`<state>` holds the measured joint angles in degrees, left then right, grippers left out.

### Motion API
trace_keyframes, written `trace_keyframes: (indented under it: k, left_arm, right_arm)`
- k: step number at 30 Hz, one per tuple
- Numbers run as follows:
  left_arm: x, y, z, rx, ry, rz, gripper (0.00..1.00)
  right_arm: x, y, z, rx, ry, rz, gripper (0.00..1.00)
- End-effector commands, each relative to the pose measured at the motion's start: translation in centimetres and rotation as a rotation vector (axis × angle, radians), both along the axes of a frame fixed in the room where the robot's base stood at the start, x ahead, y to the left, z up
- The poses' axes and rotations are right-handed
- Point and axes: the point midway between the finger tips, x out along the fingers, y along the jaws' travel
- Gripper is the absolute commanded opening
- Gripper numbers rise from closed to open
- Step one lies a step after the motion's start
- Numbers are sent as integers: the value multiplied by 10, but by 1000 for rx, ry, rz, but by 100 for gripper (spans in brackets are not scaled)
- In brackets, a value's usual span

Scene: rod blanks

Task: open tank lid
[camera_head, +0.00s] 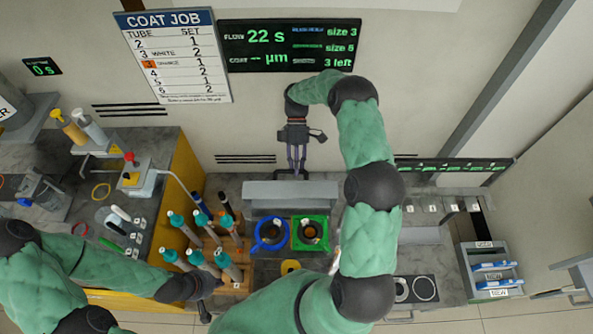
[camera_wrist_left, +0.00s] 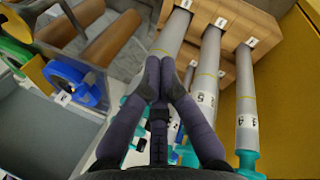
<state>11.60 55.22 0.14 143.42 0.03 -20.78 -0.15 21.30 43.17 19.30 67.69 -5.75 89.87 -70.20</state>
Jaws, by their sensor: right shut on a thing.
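A light grey slab (camera_head: 290,193), apparently the tank lid, lies across the back of the counter under the wall screen. A blue ring (camera_head: 262,245) and a green square frame (camera_head: 326,233) sit side by side just in front of it. I cannot tell how far the lid is tilted. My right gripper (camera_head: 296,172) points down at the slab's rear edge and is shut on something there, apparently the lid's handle. My left gripper (camera_wrist_left: 160,65) is shut with its fingertips together, just in front of a grey rod (camera_wrist_left: 172,38); it seems to hold nothing.
Several teal-capped rods stand in a wooden rack (camera_head: 228,250) near my left gripper; they also show in the left wrist view (camera_wrist_left: 206,90). A yellow-sided bench (camera_head: 187,165) is at left. A drawer unit (camera_head: 485,255) stands at right. My right arm covers part of the counter.

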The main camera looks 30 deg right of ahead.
Motion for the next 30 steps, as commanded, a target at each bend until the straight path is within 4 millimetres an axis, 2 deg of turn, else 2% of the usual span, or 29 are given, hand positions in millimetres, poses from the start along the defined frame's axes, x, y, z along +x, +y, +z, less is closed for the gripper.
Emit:
trace_keyframes:
  k: [1,24,25,27,30]
  left_arm:
    - [0,0,-5,0,0,0,0]
    - [0,0,-10,0,0,0,0]
    - [0,0,-10,0,0,0,0]
    - [0,0,-10,0,0,0,0]
    - [0,0,-10,0,0,0,0]
  right_arm:
    - [-5,3,-15,5,18,6,0]
    - [1,-1,-22,6,21,7,0]
    - [1,-1,-22,6,21,7,27]
    - [0,-1,-21,6,22,7,46]
    - [2,-2,-19,5,18,5,49]
